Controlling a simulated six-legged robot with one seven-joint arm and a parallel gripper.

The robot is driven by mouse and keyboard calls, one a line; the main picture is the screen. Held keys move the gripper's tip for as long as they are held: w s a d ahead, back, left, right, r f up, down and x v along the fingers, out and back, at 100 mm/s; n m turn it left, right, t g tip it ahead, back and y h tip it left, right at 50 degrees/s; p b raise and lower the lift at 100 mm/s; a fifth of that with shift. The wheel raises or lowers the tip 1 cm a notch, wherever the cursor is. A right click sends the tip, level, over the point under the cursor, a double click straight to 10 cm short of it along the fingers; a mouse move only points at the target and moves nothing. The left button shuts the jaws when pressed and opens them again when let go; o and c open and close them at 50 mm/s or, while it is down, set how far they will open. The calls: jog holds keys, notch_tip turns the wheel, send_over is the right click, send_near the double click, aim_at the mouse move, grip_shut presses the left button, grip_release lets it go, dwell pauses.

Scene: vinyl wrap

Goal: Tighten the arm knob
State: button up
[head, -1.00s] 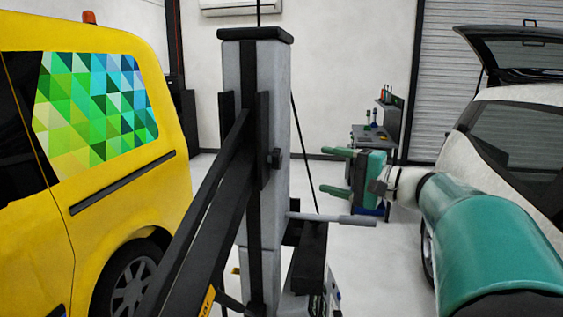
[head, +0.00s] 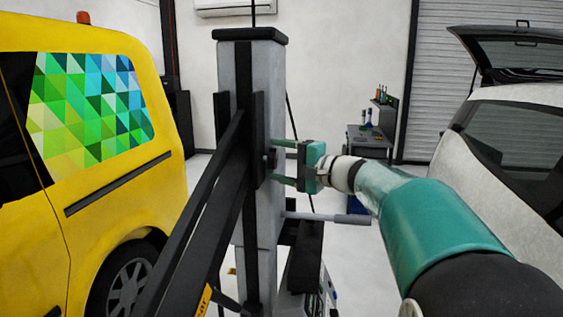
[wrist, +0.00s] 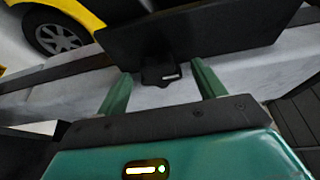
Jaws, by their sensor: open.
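The arm knob (head: 270,159) is a small black knob on the side of the grey upright column (head: 258,90), where the black arm (head: 207,195) meets it. In the wrist view a black knob-like part (wrist: 160,77) shows between the two green fingers, beyond their tips. My gripper (head: 274,163) is green and open, its fingers pointing left at the column. In the head view the fingertips are close to the knob, one above and one below it. I cannot tell whether they touch it. The gripper also shows in the wrist view (wrist: 162,80).
A yellow van (head: 100,190) with a patterned window stands left. A white car (head: 500,160) with its hatch raised stands right. A grey lever (head: 330,217) sticks out below my gripper. A workbench (head: 370,135) stands at the back.

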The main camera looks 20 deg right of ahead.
jog(key=c, duration=1)
jog(key=shift+m+g, duration=0.3)
jog(key=shift+m, duration=0.3)
jog(key=o, duration=1)
jog(key=v, duration=1.4)
jog(key=shift+a+r, duration=0.1)
